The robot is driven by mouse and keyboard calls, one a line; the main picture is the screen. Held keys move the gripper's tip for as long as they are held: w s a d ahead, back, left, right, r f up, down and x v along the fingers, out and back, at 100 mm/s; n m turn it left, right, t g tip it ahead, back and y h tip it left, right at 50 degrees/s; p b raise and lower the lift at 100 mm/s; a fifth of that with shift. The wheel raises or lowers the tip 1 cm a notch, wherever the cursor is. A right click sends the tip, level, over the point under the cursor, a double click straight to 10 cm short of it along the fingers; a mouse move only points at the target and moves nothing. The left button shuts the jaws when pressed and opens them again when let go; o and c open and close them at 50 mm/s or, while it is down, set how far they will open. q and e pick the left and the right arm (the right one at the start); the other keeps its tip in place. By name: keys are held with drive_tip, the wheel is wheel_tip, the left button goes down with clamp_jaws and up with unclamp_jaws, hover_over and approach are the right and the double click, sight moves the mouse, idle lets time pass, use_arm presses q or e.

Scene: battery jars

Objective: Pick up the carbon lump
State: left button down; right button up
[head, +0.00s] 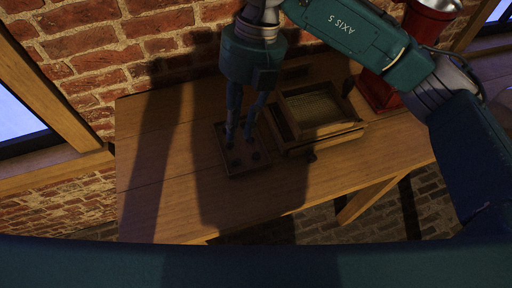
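Small dark lumps, which look like carbon, sit on a small wooden tray (262,169) on the table. One lump (256,156) is at its front right and another lump (236,162) is at its front left. My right gripper (239,140) points down over the tray, its two fingers apart with a gap between the tips. The fingertips are close to the tray, behind the two lumps. Shadow makes it hard to tell whether a fingertip touches anything. My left gripper is not in view.
A wooden box (346,131) with a meshed or ribbed inside stands right of the tray. A red metal device (376,92) stands behind it at the right. A brick wall (95,45) rises behind the wooden table (150,150). The table's left part is clear.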

drive_tip(key=w+d+m+h, duration=0.1)
drive_tip(key=w+d+h, duration=0.1)
drive_tip(key=d, duration=0.2)
drive_tip(key=p, duration=0.1)
hover_over(256, 154)
drive_tip(key=w, duration=0.2)
drive_tip(key=shift+t, duration=0.4)
drive_tip(key=f, duration=0.4)
drive_tip(key=shift+s+d+f, duration=0.15)
drive_tip(key=shift+s+f, duration=0.05)
drive_tip(key=shift+s, duration=0.05)
drive_tip(key=f, duration=0.1)
drive_tip(key=s+f+p, duration=0.1)
drive_tip(key=f, duration=0.1)
drive_tip(key=f+p, duration=0.1)
drive_tip(key=shift+s+f, duration=0.25)
drive_tip(key=shift+f+p, duration=0.3)
drive_tip(key=shift+f, duration=0.3)
drive_tip(key=c, duration=0.4)
drive_tip(key=shift+r, duration=0.1)
wheel_tip(256, 154, up, 20)
drive_tip(key=b, duration=0.3)
drive_tip(key=shift+b, duration=0.35)
